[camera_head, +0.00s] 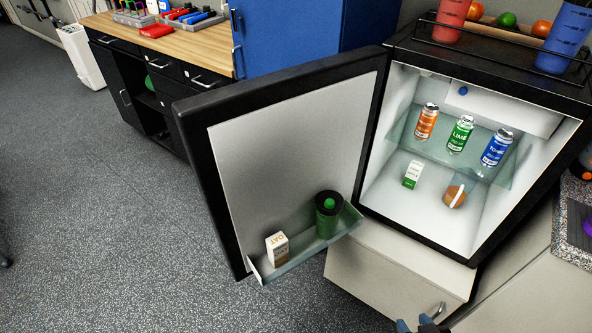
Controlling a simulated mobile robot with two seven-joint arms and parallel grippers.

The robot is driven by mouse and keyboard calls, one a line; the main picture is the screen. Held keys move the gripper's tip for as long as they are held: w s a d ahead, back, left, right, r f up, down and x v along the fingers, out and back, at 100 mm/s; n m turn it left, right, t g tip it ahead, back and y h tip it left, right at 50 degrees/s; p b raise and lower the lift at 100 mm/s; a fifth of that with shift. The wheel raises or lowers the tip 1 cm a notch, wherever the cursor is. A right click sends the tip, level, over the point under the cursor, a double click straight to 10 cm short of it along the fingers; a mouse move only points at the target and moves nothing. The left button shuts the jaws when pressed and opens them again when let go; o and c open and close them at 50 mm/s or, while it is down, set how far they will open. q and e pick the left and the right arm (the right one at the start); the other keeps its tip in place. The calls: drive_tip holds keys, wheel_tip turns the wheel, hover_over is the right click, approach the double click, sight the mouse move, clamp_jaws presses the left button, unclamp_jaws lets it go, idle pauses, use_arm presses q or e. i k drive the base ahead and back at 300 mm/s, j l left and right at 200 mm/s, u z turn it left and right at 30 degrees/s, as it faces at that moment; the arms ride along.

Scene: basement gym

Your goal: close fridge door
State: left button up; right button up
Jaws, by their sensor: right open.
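The small black fridge (520,232) stands at the right with its lit white inside showing. Its door (285,135) is wide open and swung out to the left, with its inner face toward me. The door's lower shelf (318,248) holds an oat carton (277,249) and a dark green bottle with a black top (328,214). My right gripper (424,322) is open at the bottom edge, only its tip showing, below the fridge and apart from the door. My left gripper is not in view.
Inside are three cans (461,134) on a glass shelf, with a small carton (412,174) and a round brown item (453,196) below. A white cabinet (390,272) is under the fridge. Cups and balls stand on top. Grey floor (130,260) is clear at left.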

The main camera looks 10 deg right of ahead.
sight(260, 150)
drive_tip(key=i+j+z, duration=0.3)
drive_tip(key=j+z, duration=0.2)
drive_tip(key=j, duration=0.15)
drive_tip(key=i+j+z, duration=0.15)
drive_tip(key=j+z, duration=0.3)
drive_tip(key=j, duration=0.25)
drive_tip(key=j+z, duration=0.5)
drive_tip(key=j, duration=0.2)
drive_tip(key=k+j+z, duration=0.1)
drive_tip(key=j+z, duration=0.35)
drive_tip(key=j, duration=0.35)
drive_tip(key=k+j+z, duration=0.2)
drive_tip(key=j+z, duration=0.3)
drive_tip(key=j, duration=0.2)
drive_tip(key=k, duration=0.55)
drive_tip(key=j+z, duration=0.15)
drive_tip(key=z, duration=0.2)
drive_tip(key=j+z, duration=0.2)
drive_tip(key=z, duration=0.2)
